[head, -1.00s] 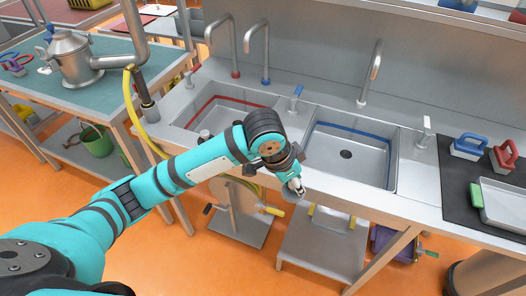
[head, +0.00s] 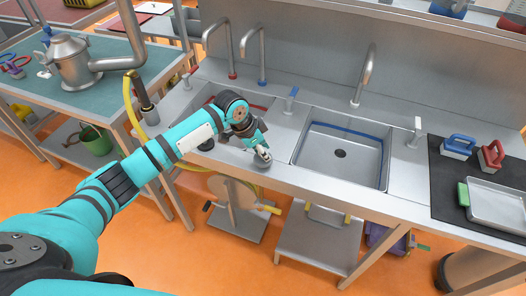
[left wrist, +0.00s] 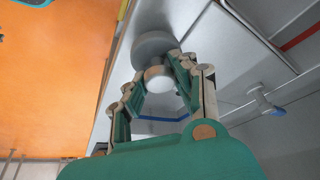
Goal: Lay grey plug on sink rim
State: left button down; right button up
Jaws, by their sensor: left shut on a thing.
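The grey plug (head: 264,163) shows in the head view as a small grey disc under my left gripper (head: 262,153), over the steel strip of sink rim (head: 278,133) between the two basins, near the front edge. In the left wrist view the plug's round disc (left wrist: 154,43) lies beyond the fingertips. Its short knob (left wrist: 158,79) is between the fingers of the left gripper (left wrist: 160,72), which is shut on it. Whether the disc touches the rim cannot be told. My right gripper is in neither view.
The right basin (head: 352,172) has a blue band and a dark drain; the left basin (head: 196,121) is partly behind my arm. Taps stand along the back. A small blue-handled valve (head: 291,98) stands between the basins.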

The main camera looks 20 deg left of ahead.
pick_arm(q)
jog(key=shift+f, duration=0.95)
jog(key=c, duration=1.1)
grip_release()
jog(key=shift+o, duration=0.2)
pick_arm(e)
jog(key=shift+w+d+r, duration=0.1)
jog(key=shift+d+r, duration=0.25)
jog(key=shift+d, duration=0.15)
pick_arm(q)
jog(key=shift+r, duration=0.1)
jog(key=shift+r, duration=0.25)
jog(key=b+v, duration=0.1)
jog(key=v, duration=1)
jog(key=shift+r+b, duration=0.35)
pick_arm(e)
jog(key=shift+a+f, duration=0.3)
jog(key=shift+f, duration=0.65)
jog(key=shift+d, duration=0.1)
